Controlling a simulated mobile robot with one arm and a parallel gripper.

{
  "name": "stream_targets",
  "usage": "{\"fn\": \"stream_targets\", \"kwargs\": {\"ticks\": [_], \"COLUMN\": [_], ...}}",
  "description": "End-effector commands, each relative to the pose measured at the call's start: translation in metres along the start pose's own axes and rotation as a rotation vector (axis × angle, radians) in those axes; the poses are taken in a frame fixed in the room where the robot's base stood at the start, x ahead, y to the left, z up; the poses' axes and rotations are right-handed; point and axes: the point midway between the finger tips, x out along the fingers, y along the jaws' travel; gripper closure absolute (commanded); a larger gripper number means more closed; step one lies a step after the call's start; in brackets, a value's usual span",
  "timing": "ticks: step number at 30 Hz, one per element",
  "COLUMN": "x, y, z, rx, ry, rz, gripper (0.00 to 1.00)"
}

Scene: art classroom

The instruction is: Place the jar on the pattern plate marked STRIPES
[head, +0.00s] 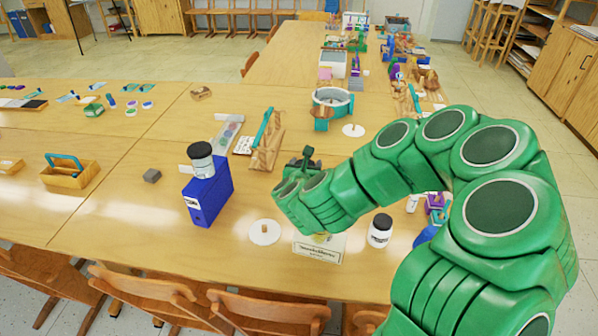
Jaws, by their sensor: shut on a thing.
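My gripper (288,187) is at the end of my green arm, low over the middle of the table. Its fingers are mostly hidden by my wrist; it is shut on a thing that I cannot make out. A clear jar (201,164) with a dark lid appears on top of an upright blue box file (208,193), left of my gripper. Another jar (380,231), white with a black lid, stands on the table right of my wrist. A printed card or plate (320,250) lies below my wrist, partly covered; its lettering is too small to read. I cannot make out STRIPES.
White discs with tan knobs lie near the front (264,233) and farther back (353,130). A teal-and-grey round vessel (333,100) stands behind my arm. A wooden caddy (70,174) is at left. Chairs (270,309) line the front edge. Bare table lies front left.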

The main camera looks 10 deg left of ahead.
Motion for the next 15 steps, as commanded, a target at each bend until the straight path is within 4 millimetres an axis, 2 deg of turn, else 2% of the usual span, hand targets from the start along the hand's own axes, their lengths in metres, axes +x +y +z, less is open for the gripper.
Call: {"fn": "stream_targets", "kwargs": {"ticks": [15], "x": [0.013], "y": [-0.001], "z": [0.0], "rx": [0.002], "ry": [-0.004], "rz": [-0.012], "gripper": [0.8]}}
